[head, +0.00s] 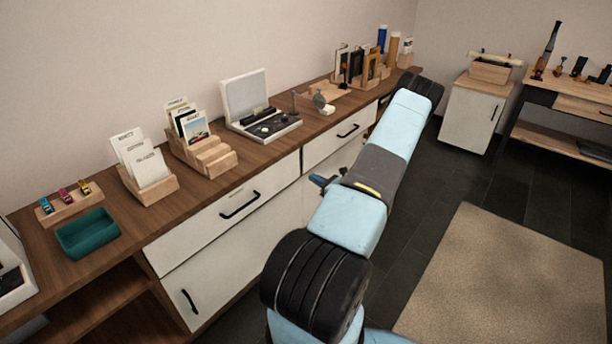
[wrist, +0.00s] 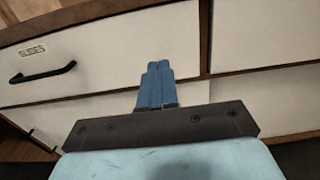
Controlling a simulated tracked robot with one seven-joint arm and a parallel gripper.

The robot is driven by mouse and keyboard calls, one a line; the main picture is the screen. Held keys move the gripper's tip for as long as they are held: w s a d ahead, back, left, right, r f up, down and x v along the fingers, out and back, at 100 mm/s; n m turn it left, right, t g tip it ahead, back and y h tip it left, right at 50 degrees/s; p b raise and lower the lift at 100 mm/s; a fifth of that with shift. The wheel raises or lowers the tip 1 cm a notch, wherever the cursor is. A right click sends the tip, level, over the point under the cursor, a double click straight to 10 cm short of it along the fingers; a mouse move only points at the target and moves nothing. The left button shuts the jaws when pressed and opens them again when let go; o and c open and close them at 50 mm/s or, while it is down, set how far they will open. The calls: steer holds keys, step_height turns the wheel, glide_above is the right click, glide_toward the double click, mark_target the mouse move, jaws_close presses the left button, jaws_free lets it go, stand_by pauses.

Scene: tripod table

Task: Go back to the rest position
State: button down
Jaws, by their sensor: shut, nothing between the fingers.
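My gripper (wrist: 157,84) shows in the wrist view with its two blue fingers together and nothing between them. It is in front of the white drawer fronts of the long cabinet. In the head view my gripper (head: 318,181) is partly hidden behind my light-blue arm, with only a small blue and dark part showing beside the cabinet front. A drawer labelled "SLIDES" (wrist: 105,50) has a black handle (wrist: 43,72) at the left of the wrist view. The drawers look shut.
The wooden counter (head: 255,158) carries a teal tray (head: 87,234), card holders (head: 150,185), an open white case (head: 262,115) and bottles. A beige rug (head: 505,280) lies on the dark floor at right. A white cabinet (head: 470,115) and a workbench (head: 560,100) stand farther back.

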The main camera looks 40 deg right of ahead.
steer(key=shift+s+d, duration=0.15)
steer(key=shift+s, duration=1)
steer(key=w+a+r+n+g+y, duration=0.3)
steer(key=a+r+n+y, duration=0.15)
steer(key=a+r, duration=0.3)
steer(key=w+a+r+n+g+y, duration=0.2)
steer(key=w+a+r+n+y, duration=0.15)
steer(key=a+r+n, duration=0.35)
steer(key=s+a+r+n+g, duration=0.1)
steer(key=a+r+n+g, duration=0.65)
steer(key=a+r, duration=0.7)
steer(key=s+a+r+n+g+h, duration=0.4)
steer(key=s+a+r+n, duration=0.45)
steer(key=a, duration=0.45)
steer(key=s+a+r+n+t+h, duration=0.2)
steer(key=s+r, duration=0.3)
steer(key=s, duration=0.3)
steer(key=s+a+r+n+t+h, duration=0.2)
steer(key=s+r+n+h, duration=0.2)
steer(key=s, duration=0.4)
steer(key=shift+s+a+r+n, duration=0.2)
steer(key=shift+r+n, duration=0.35)
steer(key=shift+r, duration=0.15)
